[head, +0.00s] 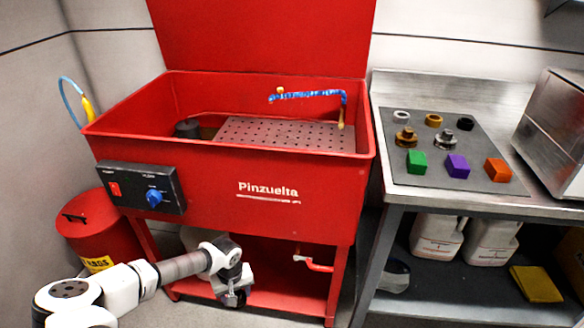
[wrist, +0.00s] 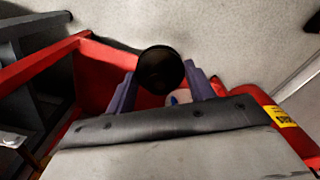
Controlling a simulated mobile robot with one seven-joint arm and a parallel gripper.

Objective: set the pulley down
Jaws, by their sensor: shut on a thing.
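My gripper (head: 233,298) is low in front of the red parts washer, near its bottom shelf, in the head view. In the wrist view its two fingers (wrist: 162,84) are closed on a dark round thing, which I take for the pulley (wrist: 160,66). I see its round dark face. In the head view the held pulley (head: 235,299) is small, dark and mostly covered by the gripper. I cannot tell whether it touches anything below.
A steel bench (head: 450,203) at right bears a grey mat (head: 455,178) with several small parts. A red bin (head: 95,228) stands at left. White jugs (head: 490,240) sit under the bench.

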